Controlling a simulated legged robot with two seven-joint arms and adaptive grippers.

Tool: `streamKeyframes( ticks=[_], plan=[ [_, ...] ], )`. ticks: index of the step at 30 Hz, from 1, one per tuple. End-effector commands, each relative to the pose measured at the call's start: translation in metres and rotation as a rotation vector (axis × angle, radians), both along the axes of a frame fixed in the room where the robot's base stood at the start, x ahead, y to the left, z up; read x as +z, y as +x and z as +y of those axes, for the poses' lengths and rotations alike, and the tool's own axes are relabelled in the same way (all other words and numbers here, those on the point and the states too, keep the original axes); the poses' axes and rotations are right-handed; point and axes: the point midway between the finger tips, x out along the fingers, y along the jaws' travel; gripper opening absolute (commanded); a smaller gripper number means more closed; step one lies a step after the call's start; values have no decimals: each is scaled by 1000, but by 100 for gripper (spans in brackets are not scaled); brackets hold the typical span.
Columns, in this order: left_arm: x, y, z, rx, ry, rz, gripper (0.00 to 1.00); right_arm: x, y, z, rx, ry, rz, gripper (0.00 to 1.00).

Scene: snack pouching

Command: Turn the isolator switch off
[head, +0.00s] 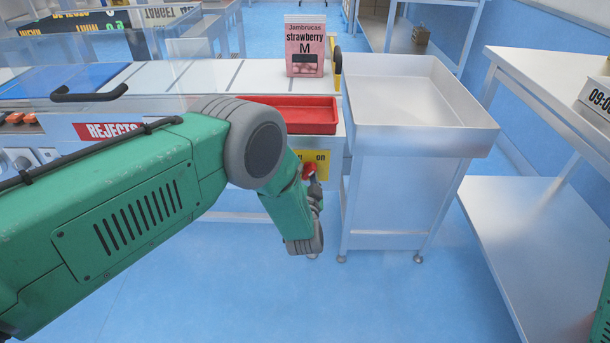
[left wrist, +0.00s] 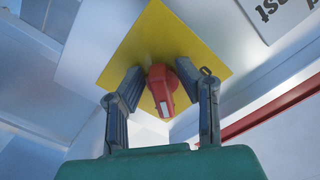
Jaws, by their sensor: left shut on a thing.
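The isolator switch is a red handle (head: 309,170) on a yellow plate (head: 321,158), on the front of the machine below the red tray. My left gripper (head: 311,179) reaches it from below and is shut on the handle. In the left wrist view the red handle (left wrist: 162,88) sits between the two dark fingers of the left gripper (left wrist: 160,76), in front of the yellow plate (left wrist: 155,40). The handle's lower end, with a pale mark, points down and slightly right there. My right gripper is out of view.
A red tray (head: 300,116) sits above the switch, with a pink strawberry pouch (head: 305,52) behind it. A steel table with a raised rim (head: 415,142) stands close to the right. A steel bench (head: 545,85) is at far right. Blue floor is clear below.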

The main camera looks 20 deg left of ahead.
Motion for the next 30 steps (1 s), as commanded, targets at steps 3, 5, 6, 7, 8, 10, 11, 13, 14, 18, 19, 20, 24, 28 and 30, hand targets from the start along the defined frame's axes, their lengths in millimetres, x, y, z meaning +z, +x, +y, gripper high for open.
streamKeyframes(
  ticks=[3, 5, 6, 7, 8, 10, 11, 13, 14, 18, 19, 20, 24, 28, 30],
  plan=[
    [5, 2, -7, -10, -86, -36, 1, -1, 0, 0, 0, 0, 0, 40],
    [5, 2, -8, -10, -136, -51, 1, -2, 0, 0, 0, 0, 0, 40],
    [5, 2, -8, -10, -172, -62, 1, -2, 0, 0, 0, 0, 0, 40],
    [5, 2, -8, -10, -198, -70, 1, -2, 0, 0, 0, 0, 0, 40],
    [5, 2, -8, -10, -227, -78, 1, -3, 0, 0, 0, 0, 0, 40],
    [5, 2, -9, -11, -276, -92, 1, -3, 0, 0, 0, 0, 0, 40],
    [5, 2, -9, -10, -290, -96, 1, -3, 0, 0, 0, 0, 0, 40],
    [5, 2, -9, -11, -299, -98, 1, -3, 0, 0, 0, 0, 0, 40],
    [5, 2, -9, -11, -297, -97, 1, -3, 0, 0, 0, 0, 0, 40],
    [5, 2, -8, -12, -296, -96, 1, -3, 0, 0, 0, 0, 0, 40],
    [5, 2, -8, -12, -296, -96, 1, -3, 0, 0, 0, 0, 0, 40],
    [5, 2, -8, -12, -295, -96, 1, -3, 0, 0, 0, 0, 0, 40],
    [4, 2, -8, -11, -294, -95, 1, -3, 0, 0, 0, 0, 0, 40],
    [4, 2, -8, -11, -294, -95, 1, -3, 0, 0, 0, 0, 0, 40],
    [4, 2, -8, -12, -295, -94, 1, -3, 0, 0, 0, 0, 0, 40]
  ],
)
